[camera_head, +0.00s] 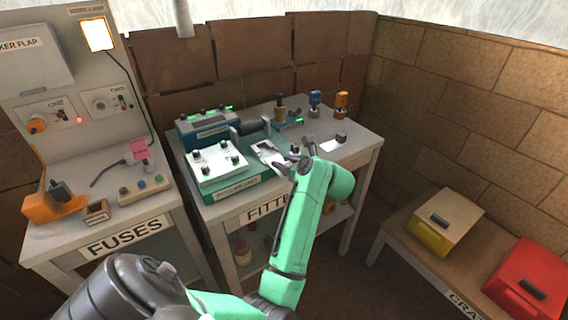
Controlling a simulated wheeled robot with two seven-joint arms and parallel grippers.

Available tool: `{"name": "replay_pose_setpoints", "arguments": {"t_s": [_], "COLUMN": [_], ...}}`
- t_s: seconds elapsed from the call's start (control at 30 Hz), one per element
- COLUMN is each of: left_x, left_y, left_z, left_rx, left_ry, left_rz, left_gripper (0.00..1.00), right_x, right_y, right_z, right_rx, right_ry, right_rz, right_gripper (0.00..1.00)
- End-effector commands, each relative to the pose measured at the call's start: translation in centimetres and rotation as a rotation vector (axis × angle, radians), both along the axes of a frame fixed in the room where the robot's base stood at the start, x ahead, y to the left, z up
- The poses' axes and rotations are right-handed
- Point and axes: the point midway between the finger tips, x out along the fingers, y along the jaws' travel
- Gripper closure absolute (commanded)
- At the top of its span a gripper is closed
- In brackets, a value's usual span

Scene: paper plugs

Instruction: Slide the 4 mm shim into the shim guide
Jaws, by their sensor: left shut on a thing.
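A pale metal plate-like piece (266,150) lies just left of the fingers. It may be the shim guide, but I cannot tell for sure. I cannot tell whether the held thing touches it. My right gripper is not in view.
A white box with knobs (216,165) and a dark teal box (208,127) stand left of the gripper. Plugs (315,103) stand at the back. A small dark block (341,138) sits at the right. Yellow (439,224) and red (525,279) boxes are farther right.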

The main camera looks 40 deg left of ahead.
Motion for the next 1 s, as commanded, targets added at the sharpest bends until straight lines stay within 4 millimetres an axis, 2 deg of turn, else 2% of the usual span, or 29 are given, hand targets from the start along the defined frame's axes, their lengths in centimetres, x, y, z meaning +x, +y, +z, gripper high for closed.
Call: {"name": "replay_pose_setpoints", "arguments": {"t_s": [1.0], "left_x": [0.5], "left_y": [1.8], "left_z": [0.0], "left_rx": [0.001], "left_ry": [-0.001], "left_rz": [0.001], "left_gripper": [1.0], "right_x": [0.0], "right_y": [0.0], "right_z": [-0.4], "right_rx": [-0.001], "right_ry": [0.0], "right_rz": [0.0], "right_gripper": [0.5]}}
